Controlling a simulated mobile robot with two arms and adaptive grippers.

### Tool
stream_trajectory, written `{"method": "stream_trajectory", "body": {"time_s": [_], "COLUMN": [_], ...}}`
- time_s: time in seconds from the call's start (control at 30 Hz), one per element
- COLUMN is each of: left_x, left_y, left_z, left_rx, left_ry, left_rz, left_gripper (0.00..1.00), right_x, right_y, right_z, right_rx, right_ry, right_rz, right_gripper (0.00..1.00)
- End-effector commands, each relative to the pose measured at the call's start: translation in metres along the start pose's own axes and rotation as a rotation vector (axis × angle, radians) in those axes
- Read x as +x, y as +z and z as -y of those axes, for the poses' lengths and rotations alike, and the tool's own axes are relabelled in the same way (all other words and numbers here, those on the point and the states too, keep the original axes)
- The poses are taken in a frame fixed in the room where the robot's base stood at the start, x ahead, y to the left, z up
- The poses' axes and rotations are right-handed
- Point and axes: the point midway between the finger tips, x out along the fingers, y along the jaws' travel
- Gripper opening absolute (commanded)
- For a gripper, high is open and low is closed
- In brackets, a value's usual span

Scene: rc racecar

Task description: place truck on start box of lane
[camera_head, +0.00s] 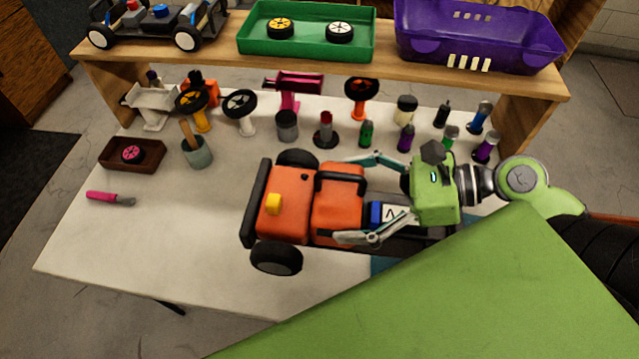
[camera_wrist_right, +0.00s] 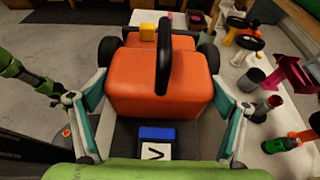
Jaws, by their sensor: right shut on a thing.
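An orange toy truck (camera_head: 290,205) with black bumper, roll bar and wheels is over the white table (camera_head: 100,250), its front toward the left. A yellow block sits on its hood. My right gripper (camera_head: 362,197) is shut across the truck's rear body, one finger on each side. I cannot tell whether the wheels touch the table. A small teal patch (camera_head: 378,265) shows under the truck's near rear; no start box or lane is clearly seen. A green arm, seemingly my left, shows at the wrist view's left edge; its fingers are unclear.
A wooden shelf (camera_head: 420,78) behind holds another vehicle chassis (camera_head: 157,22), a green tray (camera_head: 307,52) and a purple body shell (camera_head: 480,35). Wheels, bottles and cups crowd the table's back. A brown tray (camera_head: 150,165) and pink-handled tool (camera_head: 108,198) lie left. The front-left table is clear.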

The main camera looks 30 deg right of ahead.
Motion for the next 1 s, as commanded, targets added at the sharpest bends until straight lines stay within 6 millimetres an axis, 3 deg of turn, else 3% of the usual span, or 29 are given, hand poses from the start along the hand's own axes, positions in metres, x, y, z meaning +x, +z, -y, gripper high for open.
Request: {"method": "stream_trajectory", "body": {"time_s": [0.77, 1.0], "left_x": [0.003, 0.008], "left_y": [-0.011, -0.009], "left_z": [0.001, 0.001], "left_rx": [0.0, 0.0], "left_ry": [-0.001, -0.001], "left_rz": [-0.016, -0.014], "left_gripper": [0.4, 0.4], "right_x": [0.088, 0.126], "right_y": [0.0, -0.024], "right_z": [0.043, 0.057], "right_rx": [-0.005, -0.001], "right_ry": [-0.005, -0.005], "right_rz": [0.012, 0.013], "right_gripper": [0.36, 0.36]}}
